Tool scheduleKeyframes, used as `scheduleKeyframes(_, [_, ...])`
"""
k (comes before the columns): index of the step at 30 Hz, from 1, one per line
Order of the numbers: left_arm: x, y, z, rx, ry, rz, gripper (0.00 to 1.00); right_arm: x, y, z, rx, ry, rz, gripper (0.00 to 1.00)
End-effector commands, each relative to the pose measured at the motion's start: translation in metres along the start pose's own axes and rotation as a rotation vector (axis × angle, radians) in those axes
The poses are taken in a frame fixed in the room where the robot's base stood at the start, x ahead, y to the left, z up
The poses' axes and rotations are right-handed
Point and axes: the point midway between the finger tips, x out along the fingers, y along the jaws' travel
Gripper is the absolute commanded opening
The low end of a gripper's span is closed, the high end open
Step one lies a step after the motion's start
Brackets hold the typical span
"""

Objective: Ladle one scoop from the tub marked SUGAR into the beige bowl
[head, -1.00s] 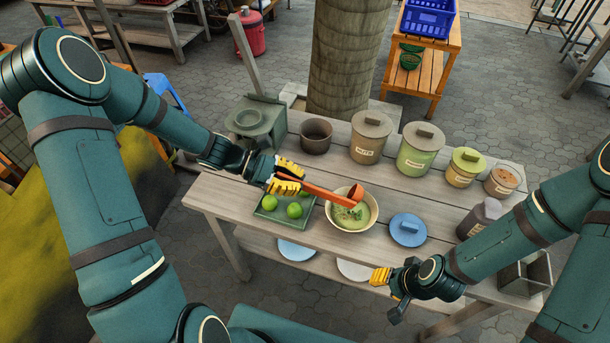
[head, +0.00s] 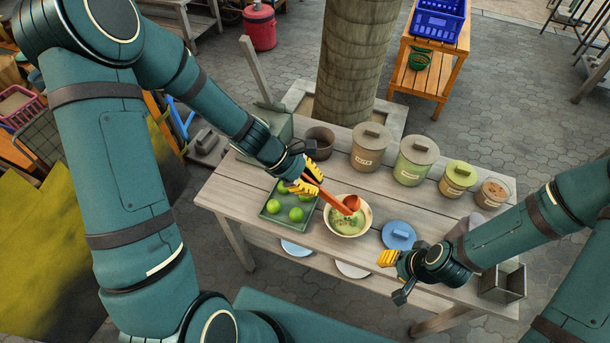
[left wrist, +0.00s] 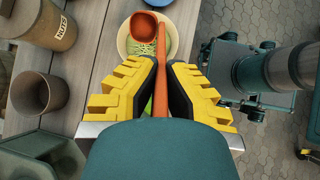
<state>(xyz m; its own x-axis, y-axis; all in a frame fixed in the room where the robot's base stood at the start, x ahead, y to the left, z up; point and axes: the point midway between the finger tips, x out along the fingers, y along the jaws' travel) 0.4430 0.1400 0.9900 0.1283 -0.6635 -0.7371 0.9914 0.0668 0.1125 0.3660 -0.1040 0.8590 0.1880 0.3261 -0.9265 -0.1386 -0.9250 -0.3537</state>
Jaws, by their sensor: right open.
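The beige bowl (head: 365,226) stands on the table with green contents. My left gripper (head: 310,182) is shut on the handle of the orange ladle (head: 338,200), beside the bowl. The ladle's cup is over the bowl; in the left wrist view the cup (left wrist: 148,27) shows no visible contents. I cannot read SUGAR on any. My right gripper (head: 386,258) is open and empty at the table's front.
A green tray (head: 270,211) with several limes lies left of the bowl. A blue lid (head: 398,236) lies to its right. An empty brown pot (head: 319,143) stands behind. A dark container (head: 463,232) and an open metal box (head: 503,282) are at the right.

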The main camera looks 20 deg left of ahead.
Motion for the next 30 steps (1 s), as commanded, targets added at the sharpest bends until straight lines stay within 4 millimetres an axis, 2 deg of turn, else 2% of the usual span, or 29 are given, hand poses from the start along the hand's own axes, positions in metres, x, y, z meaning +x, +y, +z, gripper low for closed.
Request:
scheduleKeyframes(1, [-0.005, 0.000, 0.011, 0.009, 0.028, -0.003, 0.00, -0.015, -0.005, -0.002, 0.000, 0.000, -0.002, 0.40])
scheduleKeyframes(7, [-0.007, 0.001, 0.026, 0.025, 0.134, -0.002, 0.00, -0.045, -0.015, -0.005, 0.000, -0.001, -0.008, 0.40])
scheduleKeyframes(12, [0.002, -0.001, 0.042, 0.044, 0.251, -0.004, 0.00, -0.069, -0.023, -0.008, -0.002, -0.003, -0.010, 0.40])
scheduleKeyframes(30, [0.020, -0.004, 0.063, 0.074, 0.453, -0.006, 0.00, -0.070, -0.024, -0.009, -0.004, -0.005, -0.011, 0.40])
